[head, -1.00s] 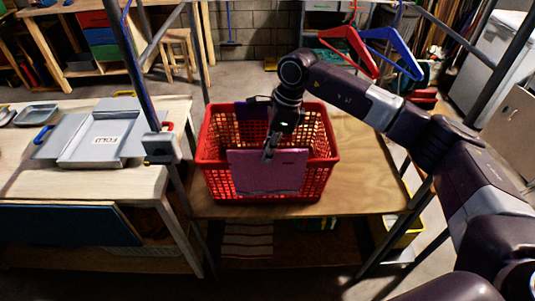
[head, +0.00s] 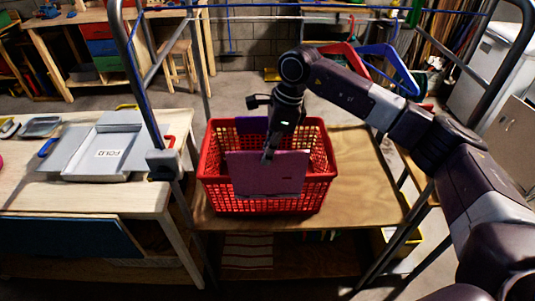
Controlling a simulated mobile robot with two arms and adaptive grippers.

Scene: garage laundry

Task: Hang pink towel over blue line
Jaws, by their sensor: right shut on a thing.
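The pink towel (head: 268,178) hangs flat at the near side of the red basket (head: 300,205), overlapping its front wall. My right gripper (head: 268,155) is shut on the towel's top edge and points down from above. A blue line (head: 330,6) runs across the top of the view, strung from the metal frame, well above the basket and beyond it. My left gripper is not in view.
A purple-blue cloth (head: 250,125) shows at the basket's back. The basket stands on a wooden table (head: 365,190). Red (head: 345,52) and blue (head: 390,65) hangers hang at the back right. A folding board (head: 110,150) lies on the left bench. Metal posts (head: 135,85) flank the table.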

